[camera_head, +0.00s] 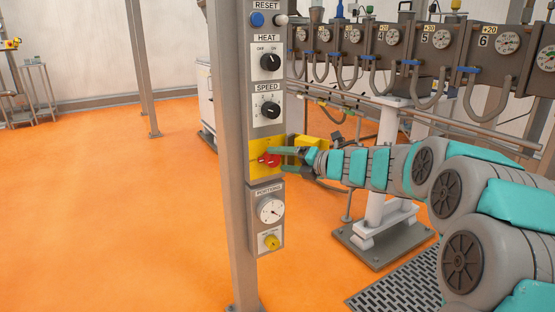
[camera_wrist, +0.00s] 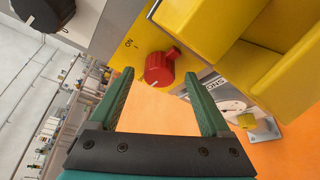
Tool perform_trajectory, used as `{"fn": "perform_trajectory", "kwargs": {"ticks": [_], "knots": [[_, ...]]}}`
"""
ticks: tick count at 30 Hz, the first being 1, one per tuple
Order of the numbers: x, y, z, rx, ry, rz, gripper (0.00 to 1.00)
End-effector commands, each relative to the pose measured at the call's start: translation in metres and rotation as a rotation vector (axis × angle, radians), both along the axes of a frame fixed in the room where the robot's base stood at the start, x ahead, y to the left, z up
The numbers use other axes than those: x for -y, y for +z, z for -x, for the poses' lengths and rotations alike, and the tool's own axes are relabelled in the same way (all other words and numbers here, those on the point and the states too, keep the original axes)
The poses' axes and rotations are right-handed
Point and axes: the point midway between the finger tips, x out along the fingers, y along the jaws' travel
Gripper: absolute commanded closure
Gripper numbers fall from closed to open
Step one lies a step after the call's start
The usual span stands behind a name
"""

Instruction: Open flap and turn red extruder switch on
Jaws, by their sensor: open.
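The red extruder switch (camera_head: 266,160) sits on a yellow panel (camera_head: 255,170) on the grey post. My gripper (camera_head: 275,163) is open in front of the switch, one finger on each side (camera_wrist: 159,74). I cannot tell whether the fingers touch it.
Above the panel are the speed knob (camera_head: 270,110), heat knob (camera_head: 270,62) and blue reset button (camera_head: 257,19). Below are a round dial (camera_head: 271,210) and a yellow knob (camera_head: 272,242). The machine with gauges (camera_head: 390,50) stands behind my arm. Orange floor (camera_head: 120,210) is clear at left.

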Motion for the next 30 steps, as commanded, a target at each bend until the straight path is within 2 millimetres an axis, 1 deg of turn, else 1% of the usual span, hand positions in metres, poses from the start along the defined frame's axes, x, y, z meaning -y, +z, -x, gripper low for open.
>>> {"fn": "perform_trajectory", "kwargs": {"ticks": [1, 6, 16, 30], "knots": [[-0.006, -0.0011, -0.0031, -0.001, 0.004, -0.001, 0.19], [-0.0139, -0.0037, -0.0093, -0.001, 0.001, -0.001, 0.19], [-0.0148, -0.0042, -0.0109, -0.001, -0.001, 0.0, 0.2], [-0.0146, -0.0044, -0.011, -0.001, -0.002, 0.0, 0.72]]}}
